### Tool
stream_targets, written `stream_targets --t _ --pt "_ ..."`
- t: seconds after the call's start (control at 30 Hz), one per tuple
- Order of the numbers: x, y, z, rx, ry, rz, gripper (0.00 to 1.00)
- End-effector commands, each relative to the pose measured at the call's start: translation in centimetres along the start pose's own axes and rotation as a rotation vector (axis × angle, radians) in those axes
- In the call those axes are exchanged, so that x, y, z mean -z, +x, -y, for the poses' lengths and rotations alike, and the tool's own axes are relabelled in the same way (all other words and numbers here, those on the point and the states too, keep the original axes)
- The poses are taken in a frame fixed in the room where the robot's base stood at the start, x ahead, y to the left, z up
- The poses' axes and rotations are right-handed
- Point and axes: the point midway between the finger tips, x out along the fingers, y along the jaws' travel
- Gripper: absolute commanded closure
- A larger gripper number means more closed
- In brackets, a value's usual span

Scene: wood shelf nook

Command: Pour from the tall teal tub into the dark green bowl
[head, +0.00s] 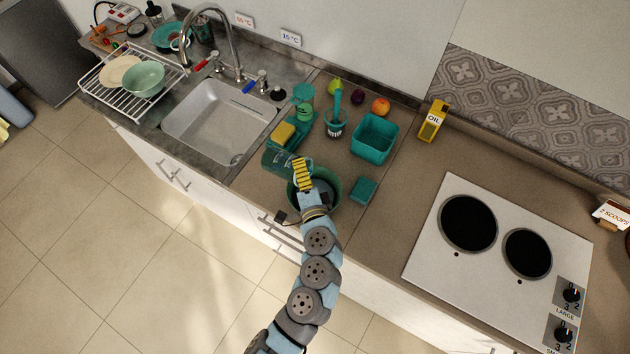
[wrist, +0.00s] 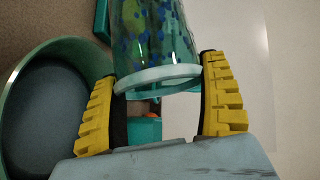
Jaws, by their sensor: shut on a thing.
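The tall teal tub (head: 275,159) is see-through and held in my gripper (head: 304,174). In the wrist view, the tub (wrist: 155,40) sits between the two yellow fingers (wrist: 160,105), with blue and green bits showing through its wall and a pale ring at its near end. In the head view it looks tilted, reaching left from the fingers. The dark green bowl (head: 331,197) stands on the counter under and right of my gripper, partly hidden by my arm. In the wrist view the bowl (wrist: 45,65) is at the left; its visible inside is dark, with no bits seen.
A yellow sponge (head: 284,132) on a teal tray, a green bottle (head: 304,103), a brush holder (head: 335,124) and a teal square basket (head: 376,138) stand behind. A small teal block (head: 363,190) lies right of the bowl. The sink (head: 215,120) is left, the hob (head: 497,245) right.

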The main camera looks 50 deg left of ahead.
Motion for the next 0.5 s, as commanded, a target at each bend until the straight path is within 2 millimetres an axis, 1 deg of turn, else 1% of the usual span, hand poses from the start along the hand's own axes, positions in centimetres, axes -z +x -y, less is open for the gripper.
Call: stream_targets --t 0.13,0.5 --pt "-0.1 0.1 0.0 -0.005 -0.003 0.000 0.63" --pt "-0.8 0.7 1.1 -0.062 -0.059 0.002 0.63"
